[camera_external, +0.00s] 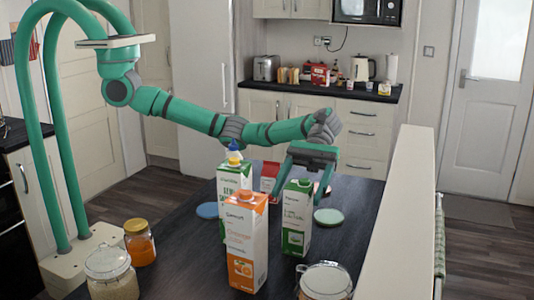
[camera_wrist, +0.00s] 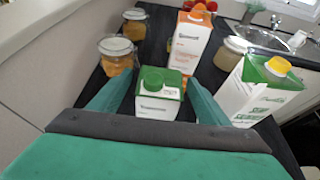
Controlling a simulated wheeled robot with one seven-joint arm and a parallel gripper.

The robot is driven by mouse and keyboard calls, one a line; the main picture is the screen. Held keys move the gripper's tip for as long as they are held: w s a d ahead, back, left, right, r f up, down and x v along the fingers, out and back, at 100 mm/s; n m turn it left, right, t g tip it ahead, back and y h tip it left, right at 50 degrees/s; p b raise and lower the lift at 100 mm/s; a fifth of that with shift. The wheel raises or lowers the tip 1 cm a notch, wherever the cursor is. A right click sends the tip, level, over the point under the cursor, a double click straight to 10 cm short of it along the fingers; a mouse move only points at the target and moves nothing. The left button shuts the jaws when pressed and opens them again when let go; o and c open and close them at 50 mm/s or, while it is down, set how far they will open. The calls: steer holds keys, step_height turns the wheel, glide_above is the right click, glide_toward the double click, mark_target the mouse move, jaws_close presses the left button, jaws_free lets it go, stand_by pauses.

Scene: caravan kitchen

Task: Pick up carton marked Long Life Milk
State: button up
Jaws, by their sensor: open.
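My gripper (camera_external: 306,180) is open and pointing down over this carton. In the wrist view my gripper (camera_wrist: 158,82) has one finger on each side of the carton's top; I cannot tell whether they touch it. A taller green and white carton with a yellow cap (camera_wrist: 258,92) stands nearby, partly hidden in the external view (camera_external: 232,180).
An orange and white carton (camera_external: 246,245) stands close in front. Jars stand at the table's near side: an orange one (camera_external: 139,245), a pale one (camera_external: 110,277) and another (camera_external: 325,282). A blue disc (camera_external: 207,210) and green disc (camera_external: 328,216) lie flat. A pale partition (camera_external: 400,220) borders the right.

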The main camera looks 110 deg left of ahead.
jaws_close()
steer(key=shift+r, duration=0.1)
steer(key=shift+r, duration=0.1)
